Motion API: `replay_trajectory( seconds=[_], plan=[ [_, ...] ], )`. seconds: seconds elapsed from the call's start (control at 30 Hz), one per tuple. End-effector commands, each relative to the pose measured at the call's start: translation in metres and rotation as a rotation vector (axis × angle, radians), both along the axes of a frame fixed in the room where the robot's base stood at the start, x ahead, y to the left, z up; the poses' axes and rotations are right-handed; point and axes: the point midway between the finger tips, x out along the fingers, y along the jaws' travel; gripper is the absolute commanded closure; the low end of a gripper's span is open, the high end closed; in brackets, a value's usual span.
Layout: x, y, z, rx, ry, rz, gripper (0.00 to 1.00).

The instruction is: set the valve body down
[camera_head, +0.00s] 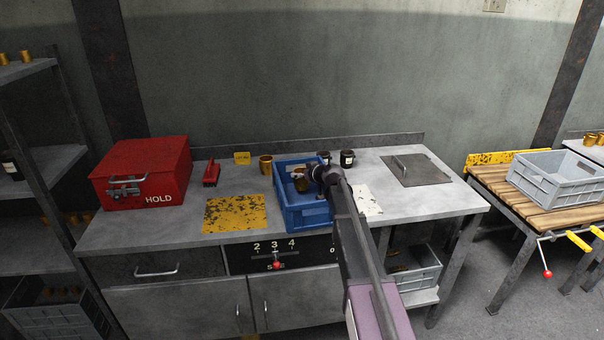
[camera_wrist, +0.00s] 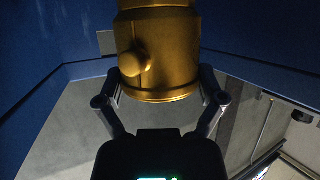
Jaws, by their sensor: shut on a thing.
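The valve body (camera_wrist: 158,50) is a brass-gold cylinder with a round knob on its side. In the wrist view it stands between the fingers of my gripper (camera_wrist: 160,95), which is shut on it. In the head view, the valve body (camera_head: 301,181) shows partly behind my arm, within the outline of the blue crate (camera_head: 306,216). Blue crate walls (camera_wrist: 30,45) surround it in the wrist view. I cannot tell whether its base touches the crate floor. My gripper (camera_head: 318,176) is over the crate and largely hidden by my wrist in the head view.
A yellow worn plate (camera_head: 235,214), a red HOLD box (camera_head: 144,172) and a red tool (camera_head: 211,173) are to the left. A grey plate (camera_head: 416,170) lies on the right of the bench.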

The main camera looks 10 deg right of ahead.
Motion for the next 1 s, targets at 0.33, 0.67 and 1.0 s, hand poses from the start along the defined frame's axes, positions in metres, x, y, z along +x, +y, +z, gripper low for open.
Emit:
replay_trajectory(
  seconds=[0.33,0.67,1.0],
  plan=[
    [0.0,0.0003,-0.0039,0.0,0.0,0.0,0.03],
    [0.0,0.0005,-0.0039,0.0,0.0,0.0,0.0],
    [0.0,0.0007,0.0036,0.0,0.0,0.001,0.0]
  ],
)
